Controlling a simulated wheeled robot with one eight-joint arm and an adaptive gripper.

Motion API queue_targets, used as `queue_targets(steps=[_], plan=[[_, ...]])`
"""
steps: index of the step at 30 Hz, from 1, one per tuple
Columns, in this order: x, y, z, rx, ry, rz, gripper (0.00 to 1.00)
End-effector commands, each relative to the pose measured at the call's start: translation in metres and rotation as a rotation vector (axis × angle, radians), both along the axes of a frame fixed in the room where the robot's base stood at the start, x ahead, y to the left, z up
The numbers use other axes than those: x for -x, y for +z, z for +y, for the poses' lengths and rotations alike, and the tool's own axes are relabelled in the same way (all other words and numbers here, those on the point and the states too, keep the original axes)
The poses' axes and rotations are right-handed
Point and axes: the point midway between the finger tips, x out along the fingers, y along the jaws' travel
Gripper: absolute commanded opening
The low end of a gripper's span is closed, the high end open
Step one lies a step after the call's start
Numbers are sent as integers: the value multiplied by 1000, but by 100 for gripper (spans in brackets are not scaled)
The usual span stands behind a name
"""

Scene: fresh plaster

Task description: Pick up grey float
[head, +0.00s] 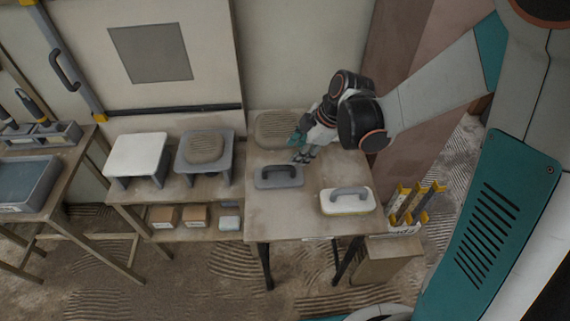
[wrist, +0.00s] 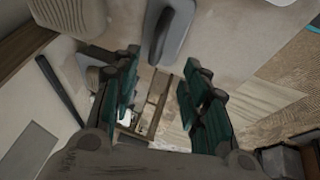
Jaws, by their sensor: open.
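The grey float (head: 278,182) lies flat on the right-hand table, its bar handle facing up. It also shows at the top of the wrist view (wrist: 178,38), partly cut off by the edge, with its dark handle upward. My gripper (head: 302,155) is above the table, just behind and right of the grey float in the head view. In the wrist view its teal fingers (wrist: 162,62) are spread apart with nothing between them. The float lies beyond the fingertips.
A white float with a grey handle (head: 347,207) lies on the table's front right. A ribbed grey pad (head: 272,130) lies at the back. A yellow rack (head: 412,205) stands right of the table. A white stand (head: 137,153) and grey stand (head: 190,170) are left.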

Motion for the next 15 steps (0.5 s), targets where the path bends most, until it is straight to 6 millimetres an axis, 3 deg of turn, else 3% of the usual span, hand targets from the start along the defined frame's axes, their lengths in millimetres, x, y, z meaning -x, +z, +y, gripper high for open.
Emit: queue_targets(steps=[9,15], plan=[[-12,-56,22,1,-1,-1,41],[-15,-69,28,1,-2,0,41]])
